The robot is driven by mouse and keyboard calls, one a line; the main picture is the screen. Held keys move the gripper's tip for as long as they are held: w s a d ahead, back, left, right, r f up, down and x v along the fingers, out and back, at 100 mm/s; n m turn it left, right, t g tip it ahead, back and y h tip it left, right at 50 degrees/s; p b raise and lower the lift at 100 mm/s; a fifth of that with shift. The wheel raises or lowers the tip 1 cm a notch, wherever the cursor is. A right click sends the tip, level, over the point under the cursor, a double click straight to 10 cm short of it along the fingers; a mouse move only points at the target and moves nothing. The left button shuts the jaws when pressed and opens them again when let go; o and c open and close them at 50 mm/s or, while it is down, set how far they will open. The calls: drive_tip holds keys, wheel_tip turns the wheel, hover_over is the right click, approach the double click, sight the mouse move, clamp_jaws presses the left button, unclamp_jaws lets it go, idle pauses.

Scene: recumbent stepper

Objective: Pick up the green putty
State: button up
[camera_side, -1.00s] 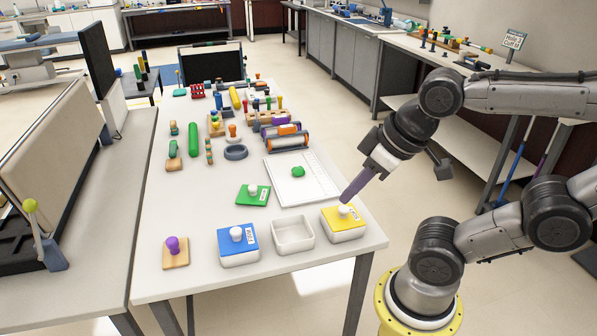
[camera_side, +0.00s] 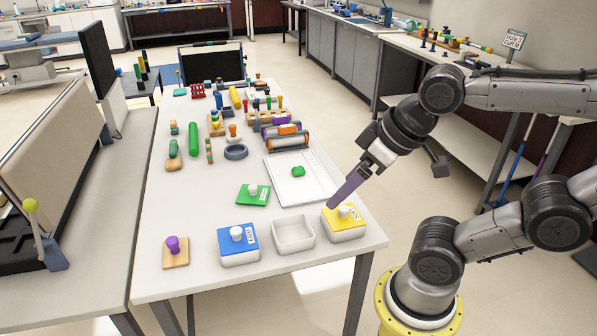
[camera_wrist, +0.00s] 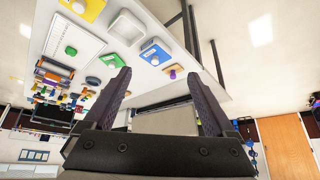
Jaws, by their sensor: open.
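The green putty (camera_side: 299,171) is a small rounded lump on a white board (camera_side: 287,190) on the table. It also shows in the wrist view (camera_wrist: 71,50), at the upper left. My gripper (camera_side: 333,206) is beside the yellow-lidded box (camera_side: 344,223) in the side view, to the right of and nearer than the putty. In the wrist view its two dark fingers (camera_wrist: 163,92) stand wide apart with nothing between them. The putty is well clear of the fingers.
An open white container (camera_side: 293,235) and a blue-lidded box (camera_side: 238,244) stand along the near table edge. A green lid with a white knob (camera_side: 253,195) lies left of the board. Rollers (camera_side: 284,135) stand behind the board.

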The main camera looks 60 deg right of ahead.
drive_tip(key=w+d+r+m+t+h, duration=0.1)
drive_tip(key=w+d+r+m+t, duration=0.15)
drive_tip(key=w+r, duration=0.75)
drive_tip(key=w+d+f+h, duration=0.1)
drive_tip(key=w+d+f, duration=0.1)
drive_tip(key=w+d, duration=0.5)
drive_tip(key=m+g+h, duration=0.1)
drive_tip(key=m+g, duration=0.5)
hover_over(298, 165)
drive_tip(key=s+a, duration=0.2)
drive_tip(key=a, duration=0.1)
drive_tip(key=shift+t, duration=0.25)
drive_tip(key=f, duration=3.1)
drive_tip(key=shift+w+d+f, duration=0.15)
drive_tip(key=shift+w+f, duration=0.1)
drive_tip(key=shift+d+x, duration=0.15)
drive_tip(key=shift+x, duration=1.2)
drive_tip(key=shift+d+x, duration=0.15)
drive_tip(key=shift+x, duration=1.2)
drive_tip(key=shift+s, duration=0.25)
drive_tip(key=c, duration=1.3)
clamp_jaws()
